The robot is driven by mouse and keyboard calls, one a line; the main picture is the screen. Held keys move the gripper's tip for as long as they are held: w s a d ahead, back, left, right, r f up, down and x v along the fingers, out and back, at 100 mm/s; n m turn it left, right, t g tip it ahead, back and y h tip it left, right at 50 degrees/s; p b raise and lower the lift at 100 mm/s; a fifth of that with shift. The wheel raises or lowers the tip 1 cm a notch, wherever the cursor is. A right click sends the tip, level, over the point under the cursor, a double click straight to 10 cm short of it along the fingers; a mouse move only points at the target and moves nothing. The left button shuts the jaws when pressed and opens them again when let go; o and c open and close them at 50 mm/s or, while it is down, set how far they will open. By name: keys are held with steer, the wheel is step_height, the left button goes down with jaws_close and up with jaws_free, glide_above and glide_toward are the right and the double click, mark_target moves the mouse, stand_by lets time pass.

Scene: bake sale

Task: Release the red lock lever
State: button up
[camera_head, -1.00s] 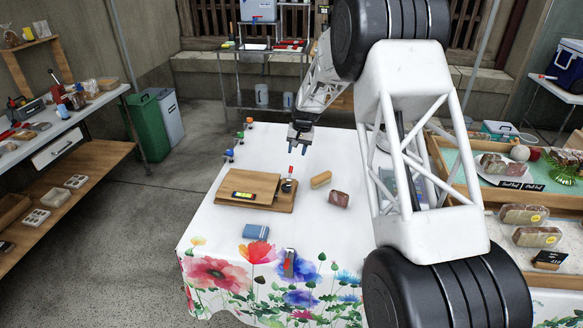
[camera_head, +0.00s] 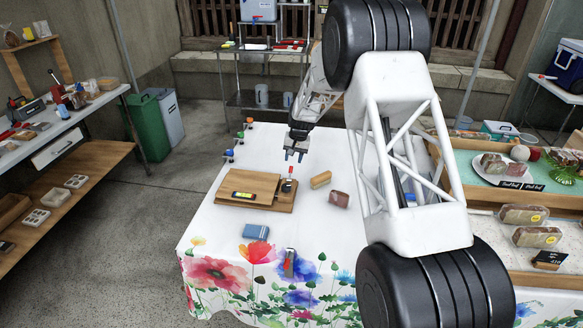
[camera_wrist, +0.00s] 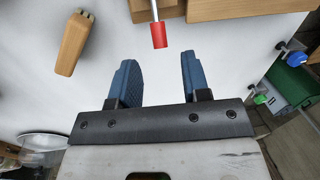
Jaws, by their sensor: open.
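The red lock lever shows in the wrist view as a red grip (camera_wrist: 159,35) on a metal rod, beyond and between my fingertips. In the head view the red lever (camera_head: 290,171) stands up at the right end of the wooden board (camera_head: 230,184). My gripper (camera_head: 295,156) is open just above and behind the lever, apart from it. In the wrist view the blue fingers of my gripper (camera_wrist: 158,70) are spread with nothing between them. The lever's base is cut off in the wrist view.
A tan block (camera_head: 321,179) and a dark red packaged item (camera_head: 339,199) lie right of the board. A spirit level (camera_head: 243,196) lies on it, and a blue item (camera_head: 255,232) lies in front. Colored clamps (camera_head: 239,135) line the table's left edge. The cloth between is bare.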

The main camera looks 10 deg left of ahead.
mark_target(292, 166)
steer(key=shift+a+f, duration=0.2)
steer(key=shift+f, duration=1.05)
steer(key=shift+a+f, duration=0.2)
steer(key=shift+f, duration=1)
jaws_close()
